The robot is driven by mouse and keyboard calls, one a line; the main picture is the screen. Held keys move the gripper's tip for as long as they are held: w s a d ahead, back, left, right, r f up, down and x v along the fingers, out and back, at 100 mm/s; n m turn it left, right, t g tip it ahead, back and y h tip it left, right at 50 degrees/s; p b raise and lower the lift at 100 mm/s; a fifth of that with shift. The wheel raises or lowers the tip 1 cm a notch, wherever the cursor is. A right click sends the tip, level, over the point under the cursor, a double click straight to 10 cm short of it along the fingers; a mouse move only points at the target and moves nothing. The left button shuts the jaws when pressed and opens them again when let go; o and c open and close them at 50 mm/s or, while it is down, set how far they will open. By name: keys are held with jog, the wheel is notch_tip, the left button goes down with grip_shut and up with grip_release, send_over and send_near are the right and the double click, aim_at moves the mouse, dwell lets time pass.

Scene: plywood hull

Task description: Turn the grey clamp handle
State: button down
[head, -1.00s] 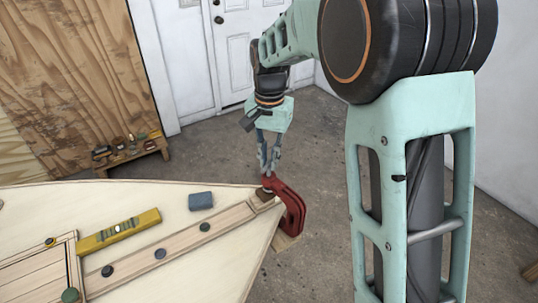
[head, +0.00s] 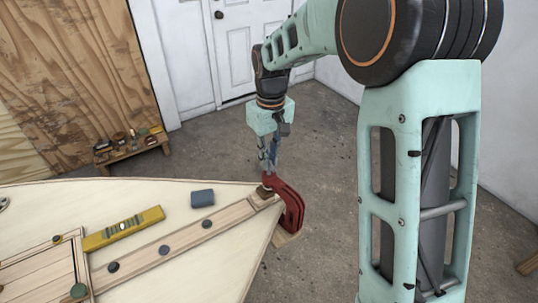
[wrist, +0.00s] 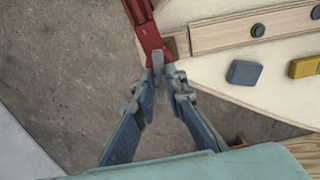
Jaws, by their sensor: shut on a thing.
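The red clamp (head: 291,203) grips the pointed tip of the pale plywood hull (head: 225,193). It also shows at the top of the wrist view (wrist: 143,22). My gripper (head: 267,172) points down over the clamp's upper end. In the wrist view its two blue-grey fingers (wrist: 164,75) close on the grey clamp handle (wrist: 160,88), which stands between them at the end of the red body. In the head view the fingers mostly hide the handle.
On the hull lie a blue-grey block (head: 202,198), a yellow level (head: 123,228) and a wooden strip with several dark knobs (head: 164,250). A low bench with small items (head: 131,147) stands by the plywood wall. Open concrete floor (head: 330,150) lies beyond the clamp.

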aim_at(270, 162)
jog(key=shift+s+d+f+n+p, duration=0.15)
jog(key=shift+n+p, duration=0.1)
jog(key=shift+n, duration=0.7)
jog(key=shift+s+f+n+p, duration=0.1)
jog(key=shift+n+p, duration=0.15)
jog(key=shift+n, duration=0.7)
jog(key=c, duration=1.8)
grip_release()
jog(key=shift+w, duration=0.15)
jog(key=shift+c, duration=0.2)
jog(key=shift+r, duration=0.1)
jog(key=shift+r, duration=0.15)
jog(key=shift+w+r, duration=0.1)
jog(key=shift+r, duration=0.25)
notch_tip(270, 162, up, 11)
jog(key=shift+s, duration=0.2)
